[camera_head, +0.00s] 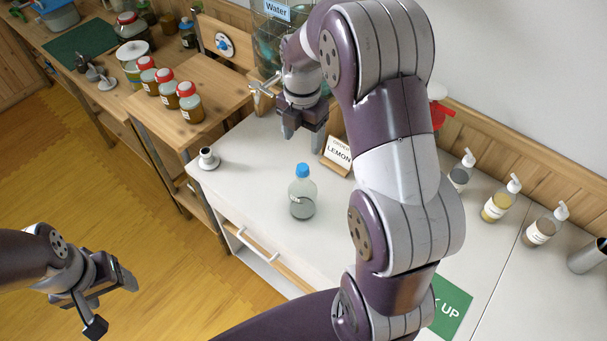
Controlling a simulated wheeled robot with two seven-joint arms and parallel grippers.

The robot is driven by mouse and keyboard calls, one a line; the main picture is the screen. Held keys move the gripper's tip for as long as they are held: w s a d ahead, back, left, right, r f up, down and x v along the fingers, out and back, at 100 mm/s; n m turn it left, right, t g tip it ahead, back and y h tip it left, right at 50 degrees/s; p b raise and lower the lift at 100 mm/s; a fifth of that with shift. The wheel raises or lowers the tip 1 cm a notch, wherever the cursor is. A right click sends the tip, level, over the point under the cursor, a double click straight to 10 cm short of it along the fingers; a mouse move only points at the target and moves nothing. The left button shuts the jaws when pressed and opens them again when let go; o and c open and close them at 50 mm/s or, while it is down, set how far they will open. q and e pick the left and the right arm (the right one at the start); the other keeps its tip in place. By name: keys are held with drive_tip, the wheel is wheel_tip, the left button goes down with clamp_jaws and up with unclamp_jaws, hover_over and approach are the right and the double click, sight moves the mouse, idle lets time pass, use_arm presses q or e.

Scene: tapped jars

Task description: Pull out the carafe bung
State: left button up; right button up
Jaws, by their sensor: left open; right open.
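A clear carafe (302,203) with a blue bung (302,170) in its top stands upright on the white table. It looks partly filled with greyish contents. My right gripper (302,134) hangs above the table behind the carafe, pointing down, open and empty, apart from the bung. My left gripper (113,306) is open and empty over the wooden floor at lower left, well away from the carafe.
A water tank (270,42) with a tap (262,88) stands behind my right gripper. A lemon sign (338,155) is beside it. A small white object (208,158) sits at the table's left corner. Several pump bottles (497,202) line the right. Table around the carafe is clear.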

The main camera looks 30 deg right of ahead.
sight(302, 168)
drive_tip(key=shift+r, duration=0.6)
wheel_tip(302, 168, down, 11)
drive_tip(key=shift+a+r, duration=0.1)
drive_tip(key=shift+f, duration=0.4)
drive_tip(key=shift+c, duration=0.4)
clamp_jaws()
drive_tip(key=shift+r, duration=0.1)
